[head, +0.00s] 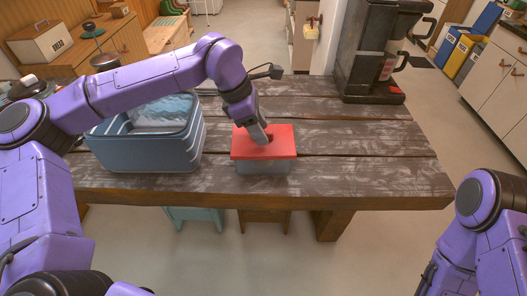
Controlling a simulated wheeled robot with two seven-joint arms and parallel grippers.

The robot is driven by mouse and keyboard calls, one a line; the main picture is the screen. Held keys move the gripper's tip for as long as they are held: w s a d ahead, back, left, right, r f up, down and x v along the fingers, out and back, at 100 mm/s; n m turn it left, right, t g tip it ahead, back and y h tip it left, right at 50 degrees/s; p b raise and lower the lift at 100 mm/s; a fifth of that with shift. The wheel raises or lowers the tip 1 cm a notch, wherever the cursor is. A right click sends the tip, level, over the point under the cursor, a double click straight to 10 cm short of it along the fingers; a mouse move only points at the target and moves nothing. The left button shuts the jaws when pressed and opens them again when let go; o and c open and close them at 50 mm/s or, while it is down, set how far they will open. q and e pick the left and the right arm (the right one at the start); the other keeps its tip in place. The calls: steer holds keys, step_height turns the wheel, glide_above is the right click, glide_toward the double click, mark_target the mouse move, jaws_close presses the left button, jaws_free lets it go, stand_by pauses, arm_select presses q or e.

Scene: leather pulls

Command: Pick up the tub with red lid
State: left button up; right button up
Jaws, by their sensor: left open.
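The tub with the red lid (280,151) stands on the dark wooden table near its front edge. Its lid is flat and red, and its body (264,168) below is grey. My left gripper (268,139) reaches down onto the lid from above. It is open, with its fingertips at or just over the lid; I cannot tell whether they touch it. The far part of the lid is partly hidden by the gripper. Of my right arm only purple links show at the lower right; its gripper is out of view.
A blue striped basket (150,152) with light cloth inside stands left of the tub, beneath my left arm. A black coffee machine (375,55) stands at the table's back right. The wooden table (370,155) is bare right of the tub.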

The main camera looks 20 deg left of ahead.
arm_select(q)
steer(key=shift+c, duration=1.2)
steer(key=shift+w+f, duration=0.1)
jaws_close()
